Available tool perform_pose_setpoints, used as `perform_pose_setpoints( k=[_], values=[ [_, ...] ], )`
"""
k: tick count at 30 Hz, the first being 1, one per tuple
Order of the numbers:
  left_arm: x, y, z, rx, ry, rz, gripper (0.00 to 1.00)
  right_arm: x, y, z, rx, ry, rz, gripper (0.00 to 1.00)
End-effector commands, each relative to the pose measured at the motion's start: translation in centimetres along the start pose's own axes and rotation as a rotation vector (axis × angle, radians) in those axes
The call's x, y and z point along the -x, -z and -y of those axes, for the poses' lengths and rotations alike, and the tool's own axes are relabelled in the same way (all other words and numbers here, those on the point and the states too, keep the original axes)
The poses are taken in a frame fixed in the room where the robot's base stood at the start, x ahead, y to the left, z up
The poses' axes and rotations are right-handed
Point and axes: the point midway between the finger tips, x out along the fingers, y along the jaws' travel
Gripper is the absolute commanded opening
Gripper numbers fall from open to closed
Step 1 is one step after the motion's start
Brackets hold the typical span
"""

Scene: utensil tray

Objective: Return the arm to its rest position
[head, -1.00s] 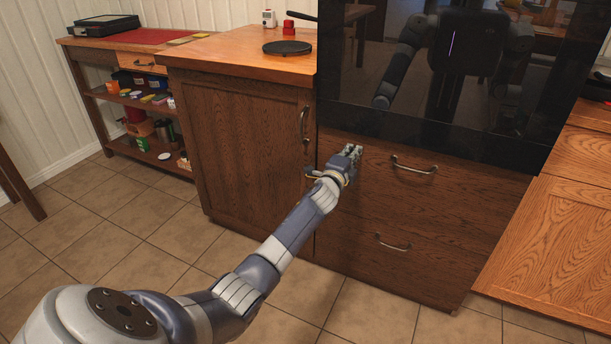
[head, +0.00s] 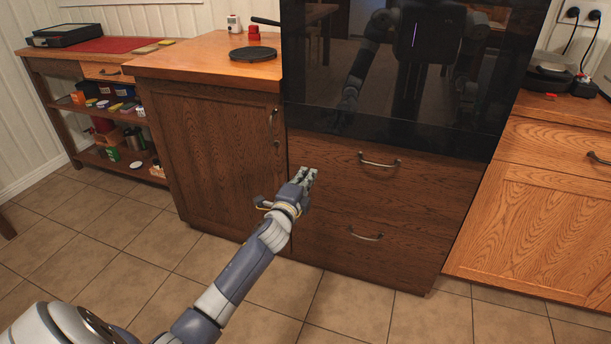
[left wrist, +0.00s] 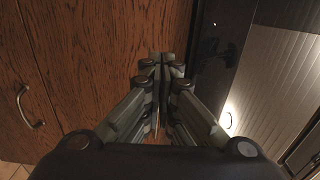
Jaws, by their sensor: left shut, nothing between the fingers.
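My left arm reaches forward from the lower left in the head view. Its left gripper (head: 306,176) is in front of the wooden drawer front (head: 340,178), left of the upper drawer handle (head: 379,162) and apart from it. In the left wrist view the gripper (left wrist: 161,60) has its fingers together with nothing between them. Wood panels fill the left of that view, with a metal handle (left wrist: 30,107) there. My right gripper is not seen directly.
A black glass oven front (head: 390,80) stands above the drawers. A wooden cabinet (head: 205,150) with a black round plate (head: 253,54) on top is at left, beside a shelf unit (head: 95,110). Another wooden cabinet (head: 540,210) is at right. The tiled floor in front is clear.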

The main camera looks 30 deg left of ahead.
Motion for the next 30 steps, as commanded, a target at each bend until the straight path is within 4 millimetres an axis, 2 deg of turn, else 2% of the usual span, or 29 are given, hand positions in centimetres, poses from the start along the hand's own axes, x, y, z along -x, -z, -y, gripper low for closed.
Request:
perform_pose_setpoints(
  k=[9, 11, 14, 17, 18, 22, 24, 27, 30],
  values=[
    [0.8, 0.1, -0.2, 0.007, -0.006, 0.002, 0.00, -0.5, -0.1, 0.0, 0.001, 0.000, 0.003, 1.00],
    [1.4, 0.2, -1.0, 0.033, -0.027, 0.010, 0.00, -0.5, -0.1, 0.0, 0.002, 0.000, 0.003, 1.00],
    [3.7, 0.9, -3.8, 0.138, -0.109, 0.042, 0.00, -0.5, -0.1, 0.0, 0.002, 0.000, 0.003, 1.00],
    [8.2, 2.0, -8.3, 0.317, -0.258, 0.108, 0.00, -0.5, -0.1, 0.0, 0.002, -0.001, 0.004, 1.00],
    [10.5, 2.6, -10.3, 0.397, -0.329, 0.143, 0.00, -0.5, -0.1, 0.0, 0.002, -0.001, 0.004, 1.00],
    [18.5, 4.8, -15.6, 0.636, -0.560, 0.268, 0.00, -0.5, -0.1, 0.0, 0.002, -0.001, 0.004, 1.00],
    [22.8, 6.0, -17.6, 0.737, -0.674, 0.336, 0.00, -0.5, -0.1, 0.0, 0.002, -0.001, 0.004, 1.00],
    [27.9, 7.4, -19.4, 0.841, -0.806, 0.422, 0.00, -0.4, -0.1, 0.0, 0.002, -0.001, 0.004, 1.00],
    [32.2, 8.5, -20.4, 0.912, -0.911, 0.495, 0.00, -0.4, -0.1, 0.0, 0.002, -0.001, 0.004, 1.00]
  ],
)
